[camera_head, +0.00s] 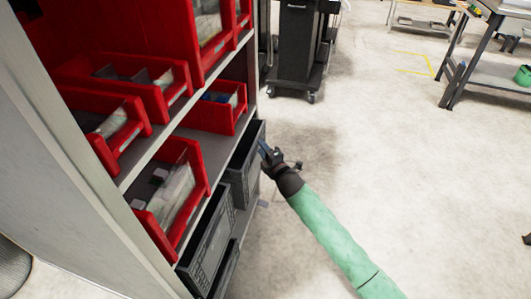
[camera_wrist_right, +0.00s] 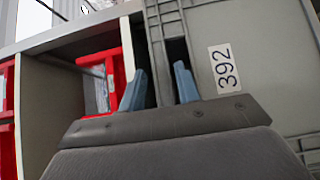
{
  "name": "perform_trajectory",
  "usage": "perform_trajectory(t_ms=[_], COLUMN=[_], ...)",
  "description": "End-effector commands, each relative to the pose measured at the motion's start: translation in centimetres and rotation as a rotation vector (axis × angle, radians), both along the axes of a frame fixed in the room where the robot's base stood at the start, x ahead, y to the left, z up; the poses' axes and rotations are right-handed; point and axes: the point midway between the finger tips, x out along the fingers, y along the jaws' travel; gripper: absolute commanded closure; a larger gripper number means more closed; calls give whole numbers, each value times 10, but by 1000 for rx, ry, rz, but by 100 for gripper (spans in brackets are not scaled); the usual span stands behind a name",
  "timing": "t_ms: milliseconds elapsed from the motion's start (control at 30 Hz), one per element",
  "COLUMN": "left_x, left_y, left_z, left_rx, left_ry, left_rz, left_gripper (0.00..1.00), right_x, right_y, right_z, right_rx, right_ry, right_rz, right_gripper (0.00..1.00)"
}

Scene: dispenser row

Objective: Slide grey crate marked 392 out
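The grey crate marked 392 (camera_wrist_right: 275,65) fills the right of the right wrist view, its white label (camera_wrist_right: 224,68) readable but turned sideways. In the head view the grey crate (camera_head: 240,172) beside my right gripper (camera_head: 266,152) sits on the low shelf; its label cannot be read there. My right gripper also shows in the wrist view (camera_wrist_right: 160,88), its two blue fingers apart. A grey ribbed strip of the crate lies between the fingers, with dark gaps beside it; I cannot tell whether they touch. My left gripper is not in view.
A second grey crate (camera_head: 208,245) is nearer on the same low level. Several red bins (camera_head: 176,190) fill the shelves above. A dark wheeled cart (camera_head: 297,45) stands behind, and a workbench (camera_head: 490,65) at the far right. The floor right of the shelf is clear.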

Motion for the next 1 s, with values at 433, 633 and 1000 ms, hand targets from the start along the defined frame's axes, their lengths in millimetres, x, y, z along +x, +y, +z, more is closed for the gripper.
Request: perform_trajectory(t_ms=[433, 633, 1000], left_x=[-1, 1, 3], left_y=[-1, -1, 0], left_z=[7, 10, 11], left_rx=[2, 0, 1], left_ry=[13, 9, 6], left_rz=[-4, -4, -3], left_gripper=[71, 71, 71], right_x=[47, 51, 51], right_y=[24, 26, 26], right_z=[0, 0, 0], right_rx=[2, 2, 2], right_ry=[1, 1, 1], right_rz=[0, 0, 0], right_gripper=[67, 67, 100])
